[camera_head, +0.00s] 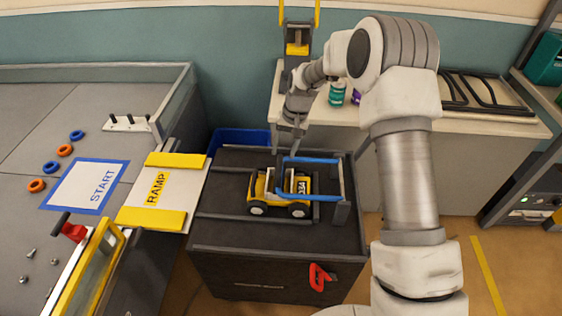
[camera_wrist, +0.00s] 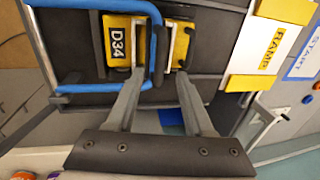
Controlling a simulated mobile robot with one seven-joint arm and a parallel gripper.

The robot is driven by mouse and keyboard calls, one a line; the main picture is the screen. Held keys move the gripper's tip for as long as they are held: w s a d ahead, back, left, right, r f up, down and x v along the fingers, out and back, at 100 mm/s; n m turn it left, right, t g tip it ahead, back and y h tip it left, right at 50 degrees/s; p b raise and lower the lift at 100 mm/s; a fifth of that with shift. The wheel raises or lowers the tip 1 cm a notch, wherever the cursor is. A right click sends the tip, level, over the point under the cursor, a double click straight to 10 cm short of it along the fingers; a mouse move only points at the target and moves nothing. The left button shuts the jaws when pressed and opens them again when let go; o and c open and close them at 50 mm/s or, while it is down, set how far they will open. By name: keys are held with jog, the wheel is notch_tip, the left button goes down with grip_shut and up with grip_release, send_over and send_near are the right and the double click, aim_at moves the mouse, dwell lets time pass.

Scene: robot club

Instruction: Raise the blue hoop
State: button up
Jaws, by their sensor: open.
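The blue hoop (camera_head: 318,161) is a U-shaped bar lying low and roughly level over a yellow toy vehicle (camera_head: 261,190) on the dark crate (camera_head: 232,235). Its ends meet grey posts (camera_head: 342,212) at the crate's right side. My gripper (camera_head: 283,172) is open and reaches down at the hoop's left end. In the wrist view, the hoop's crossbar (camera_wrist: 157,45) runs between my two spread fingers (camera_wrist: 162,74). I cannot tell whether either finger touches it. The vehicle, marked D34, lies just beyond the fingertips.
A ramp (camera_head: 188,161) with yellow edges joins the crate to the grey table (camera_head: 34,102) at left. A blue bin (camera_head: 240,139) is behind the crate. A pale bench (camera_head: 392,112) stands behind, carrying a yellow-and-grey device (camera_head: 298,47) and a green can (camera_head: 337,94).

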aim_at(280, 164)
jog(key=shift+a+f, duration=0.2)
jog(key=shift+f, duration=0.65)
jog(key=shift+a+f, duration=0.15)
jog(key=shift+f, duration=0.75)
jog(key=shift+a+f, duration=0.2)
jog(key=shift+f, duration=0.65)
grip_shut()
